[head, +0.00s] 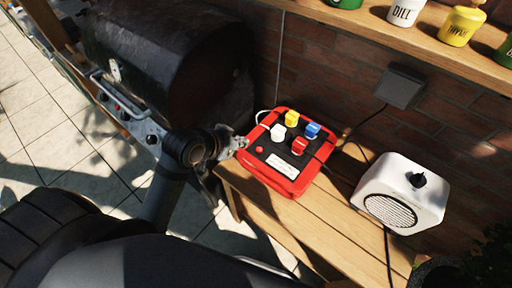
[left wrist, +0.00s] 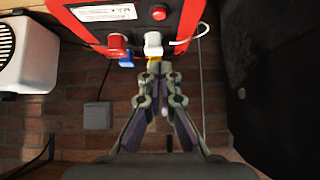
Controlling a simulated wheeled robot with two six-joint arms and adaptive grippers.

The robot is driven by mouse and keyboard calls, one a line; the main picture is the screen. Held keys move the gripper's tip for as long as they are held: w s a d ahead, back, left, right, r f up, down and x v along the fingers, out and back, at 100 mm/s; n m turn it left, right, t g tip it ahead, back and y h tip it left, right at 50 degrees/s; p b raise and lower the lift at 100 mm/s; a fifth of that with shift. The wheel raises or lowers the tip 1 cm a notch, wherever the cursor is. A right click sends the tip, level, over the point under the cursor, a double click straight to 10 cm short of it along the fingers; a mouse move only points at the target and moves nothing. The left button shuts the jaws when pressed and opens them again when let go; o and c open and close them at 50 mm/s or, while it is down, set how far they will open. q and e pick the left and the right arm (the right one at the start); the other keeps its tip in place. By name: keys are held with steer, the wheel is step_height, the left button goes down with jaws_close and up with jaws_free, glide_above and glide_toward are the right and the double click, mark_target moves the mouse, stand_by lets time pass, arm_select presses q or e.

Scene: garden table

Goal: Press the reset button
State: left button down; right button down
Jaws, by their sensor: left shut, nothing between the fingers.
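The reset button appears to be the small round red button (head: 259,150) on the dark top panel of a red box (head: 291,187). It also shows in the left wrist view (left wrist: 158,13), near the top edge. White, yellow, blue and red plugs stand on the same panel, with a white label beside them. My left gripper (head: 241,143) is at the box's left edge, close to the button; I cannot tell whether it touches the box. Its fingers are together and empty in the left wrist view (left wrist: 158,70). My right gripper is not in view.
The box sits on a wooden bench (head: 270,215) against a brick wall. A white speaker-like heater (head: 402,192) stands to the right, with black cables nearby. A dark grill (head: 165,55) is at the left. A shelf (head: 400,30) with jars runs above. A white cable loops by the white plug.

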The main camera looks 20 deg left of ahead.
arm_select(q)
glide_above(261, 147)
steer(key=s, duration=0.3)
steer(key=f, duration=0.7)
steer(key=shift+w+a, duration=0.1)
steer(key=shift+a, duration=0.25)
step_height(261, 147, down, 3)
steer(key=shift+a+f+p, duration=0.1)
steer(key=shift+f+p, duration=0.05)
steer(key=shift+p, duration=0.15)
steer(key=shift+f, duration=0.3)
